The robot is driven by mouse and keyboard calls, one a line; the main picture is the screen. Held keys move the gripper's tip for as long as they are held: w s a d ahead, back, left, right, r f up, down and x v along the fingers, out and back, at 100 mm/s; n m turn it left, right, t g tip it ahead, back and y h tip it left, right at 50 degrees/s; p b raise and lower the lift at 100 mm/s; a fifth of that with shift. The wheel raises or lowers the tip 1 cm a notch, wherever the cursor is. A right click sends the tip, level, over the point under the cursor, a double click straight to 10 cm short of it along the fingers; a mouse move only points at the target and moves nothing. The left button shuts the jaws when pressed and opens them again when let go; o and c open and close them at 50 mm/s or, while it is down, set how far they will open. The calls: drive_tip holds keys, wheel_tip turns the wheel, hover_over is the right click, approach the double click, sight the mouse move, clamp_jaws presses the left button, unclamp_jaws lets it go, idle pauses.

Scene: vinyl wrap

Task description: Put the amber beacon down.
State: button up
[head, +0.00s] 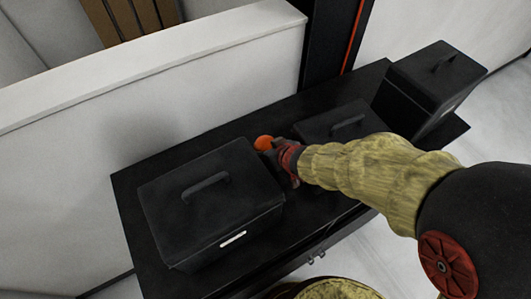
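The amber beacon (263,143) shows as a small orange round shape at the tip of my gripper (273,149). It is over the black table between two black boxes. My gripper is partly hidden by its own wrist, and its fingers are small and dark, so how they sit around the beacon is not clear. I cannot tell whether the beacon touches the table top.
The black table (140,192) carries a large black box with a handle (212,205) on the left, a lower black box (333,122) behind my wrist, and a tall black box (432,85) at the right. A white low wall (150,90) runs behind the table.

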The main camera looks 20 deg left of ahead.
drive_tip(key=c, duration=1.5)
drive_tip(key=shift+r, duration=0.15)
wheel_tip(320, 180, up, 13)
drive_tip(key=p, duration=0.6)
drive_tip(key=shift+r, duration=2.35)
